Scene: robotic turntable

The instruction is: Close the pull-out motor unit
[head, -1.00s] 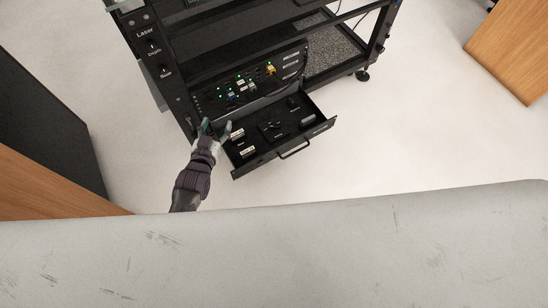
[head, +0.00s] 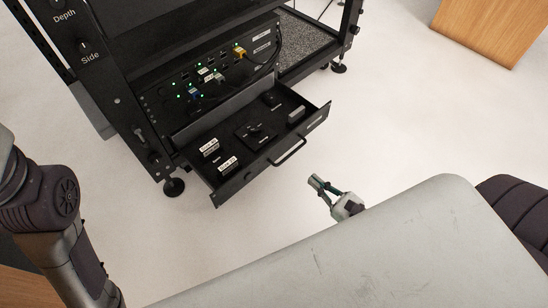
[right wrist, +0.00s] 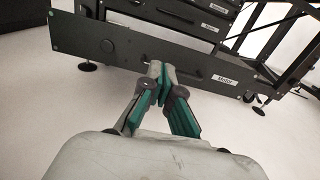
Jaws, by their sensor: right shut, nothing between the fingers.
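The pull-out motor unit (head: 250,172) is a black drawer extended from the lower part of the rack. Small labelled components lie inside it, and a handle (head: 289,153) is on its front. In the right wrist view its front panel (right wrist: 135,48) carries a label reading "MOTOR". My right gripper (head: 316,184) is shut and empty, in front of the drawer and below and right of the handle in the head view. In the right wrist view its closed fingertips (right wrist: 160,70) overlap the panel's lower edge; contact cannot be told. My left arm shows at the left; its gripper is out of view.
The black rack (head: 120,100) stands on feet above the drawer, with a panel (head: 205,82) of cables and green lights. A wooden cabinet (head: 492,28) is at the upper right. The pale floor (head: 400,110) right of the drawer is clear.

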